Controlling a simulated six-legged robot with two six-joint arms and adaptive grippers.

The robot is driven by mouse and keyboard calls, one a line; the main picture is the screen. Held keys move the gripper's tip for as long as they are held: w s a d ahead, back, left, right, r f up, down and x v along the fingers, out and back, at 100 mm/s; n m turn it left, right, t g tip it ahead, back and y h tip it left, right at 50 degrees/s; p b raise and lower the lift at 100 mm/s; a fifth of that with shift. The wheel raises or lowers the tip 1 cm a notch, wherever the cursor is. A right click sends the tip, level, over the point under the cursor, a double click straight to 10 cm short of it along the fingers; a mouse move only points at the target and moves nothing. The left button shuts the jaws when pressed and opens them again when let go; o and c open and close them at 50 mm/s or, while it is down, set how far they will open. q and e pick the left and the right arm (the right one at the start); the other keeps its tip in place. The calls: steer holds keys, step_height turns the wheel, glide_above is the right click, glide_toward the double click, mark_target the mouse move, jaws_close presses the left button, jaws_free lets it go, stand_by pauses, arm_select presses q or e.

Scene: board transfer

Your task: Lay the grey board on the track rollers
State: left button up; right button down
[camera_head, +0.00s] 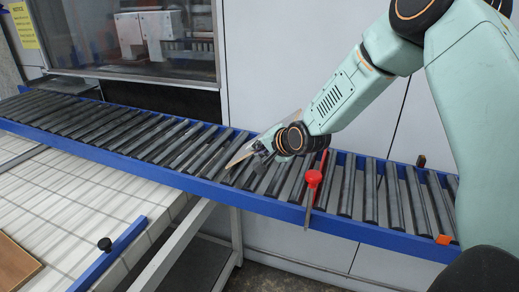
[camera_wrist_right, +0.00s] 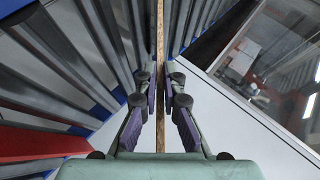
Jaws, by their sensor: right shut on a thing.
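My right gripper (camera_head: 262,147) comes in from the right over the roller track (camera_head: 180,178). It is shut on the grey board (camera_head: 238,155), which shows as a thin plate with a tan edge. In the right wrist view the board's edge (camera_wrist_right: 160,40) runs upright between the two fingers of the right gripper (camera_wrist_right: 161,90). The board is on edge or steeply tilted, over the middle rollers; I cannot tell whether it touches them. Part of the board is hidden behind the gripper. My left gripper is not in view.
A red stop (camera_head: 313,179) stands at the track's near rail, right of the gripper. A windowed machine (camera_head: 140,40) stands behind the track. A white slatted table (camera_head: 75,200) is at front left, with a brown board (camera_head: 14,265) and a blue bar (camera_head: 110,254). The left rollers are bare.

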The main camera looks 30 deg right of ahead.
steer(key=shift+a+f, duration=0.1)
steer(key=shift+d+f, duration=0.2)
steer(key=shift+a, duration=0.1)
steer(key=c, duration=1.8)
jaws_free()
steer(key=shift+a+r, duration=0.1)
steer(key=o, duration=0.3)
steer(key=shift+o, duration=0.4)
steer(key=shift+o, duration=0.3)
